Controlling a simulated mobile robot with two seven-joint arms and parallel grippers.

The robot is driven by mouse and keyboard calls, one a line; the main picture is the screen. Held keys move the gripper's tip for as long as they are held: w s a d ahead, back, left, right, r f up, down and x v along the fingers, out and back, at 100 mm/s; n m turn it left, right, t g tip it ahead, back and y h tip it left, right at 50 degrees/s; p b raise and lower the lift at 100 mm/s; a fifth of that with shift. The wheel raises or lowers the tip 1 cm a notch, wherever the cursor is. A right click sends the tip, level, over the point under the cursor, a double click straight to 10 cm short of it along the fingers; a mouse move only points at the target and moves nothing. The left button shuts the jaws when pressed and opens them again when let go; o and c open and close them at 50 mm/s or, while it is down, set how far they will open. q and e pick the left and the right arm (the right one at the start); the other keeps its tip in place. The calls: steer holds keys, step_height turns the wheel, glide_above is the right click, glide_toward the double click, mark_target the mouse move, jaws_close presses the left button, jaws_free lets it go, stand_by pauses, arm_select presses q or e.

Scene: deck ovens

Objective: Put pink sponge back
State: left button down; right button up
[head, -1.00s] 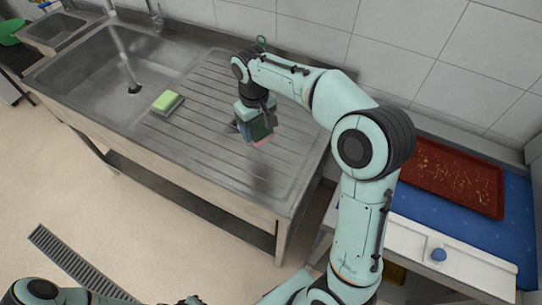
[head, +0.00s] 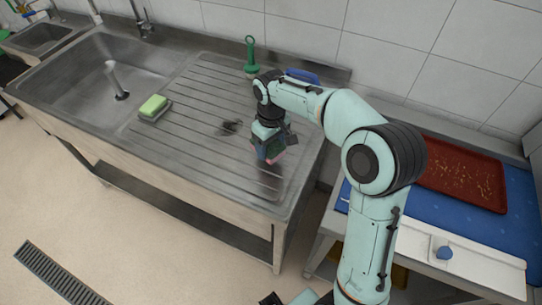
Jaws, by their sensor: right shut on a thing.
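The pink sponge (head: 277,160) shows only as a small pink edge below the jaws of my right gripper (head: 270,151). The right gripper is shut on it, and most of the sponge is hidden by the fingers. Gripper and sponge are over the right part of the ribbed steel drainboard (head: 190,140); I cannot tell whether the sponge touches the steel. A green and pale sponge (head: 153,107) lies on the left of the drainboard, beside the sink basin. My left gripper is not in view.
A green-handled brush (head: 250,55) stands at the back of the drainboard. A blue object (head: 302,76) is partly hidden behind my right arm. A small dark item (head: 230,127) lies left of the gripper. A red tray (head: 465,180) rests on a blue surface at right.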

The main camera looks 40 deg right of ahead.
mark_target(271, 146)
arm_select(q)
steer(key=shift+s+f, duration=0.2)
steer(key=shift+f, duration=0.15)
arm_select(e)
steer(key=shift+f, duration=2.35)
arm_select(q)
steer(key=shift+b, duration=0.3)
arm_select(e)
steer(key=shift+f, duration=0.15)
steer(key=o, duration=1)
steer(key=shift+r, duration=0.2)
step_height(271, 146, up, 12)
steer(key=shift+f+p, duration=0.1)
steer(key=shift+p, duration=0.85)
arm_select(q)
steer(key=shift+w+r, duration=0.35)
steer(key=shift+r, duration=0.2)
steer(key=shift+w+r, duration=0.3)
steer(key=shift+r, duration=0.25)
